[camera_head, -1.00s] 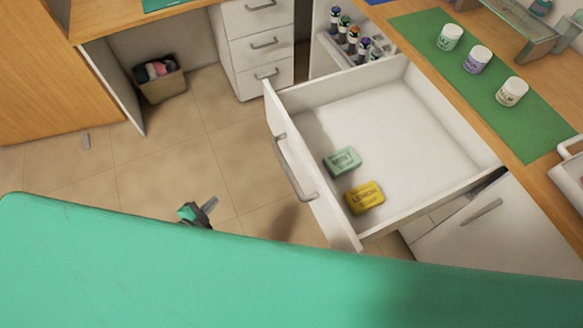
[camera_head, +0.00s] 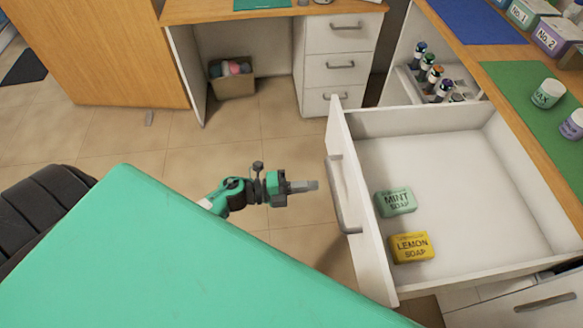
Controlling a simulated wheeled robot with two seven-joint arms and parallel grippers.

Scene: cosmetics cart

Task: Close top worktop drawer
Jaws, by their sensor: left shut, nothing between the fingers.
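The top worktop drawer (camera_head: 470,180) is white and stands pulled well out from under the wooden worktop on the right. Its front panel with a grey bar handle (camera_head: 341,195) faces left. A green mint soap (camera_head: 395,202) and a yellow lemon soap (camera_head: 412,247) lie inside near the front. My left gripper (camera_head: 312,186) is shut and empty. It points right at the drawer front, a short way left of the handle, and appears apart from it. My right gripper is not in view.
A green mat with white jars (camera_head: 547,93) lies on the worktop (camera_head: 545,145). A bottle rack (camera_head: 432,85) stands behind the drawer. A white drawer unit (camera_head: 339,62) and a box (camera_head: 232,78) are at the back. Tiled floor (camera_head: 130,145) is clear to the left.

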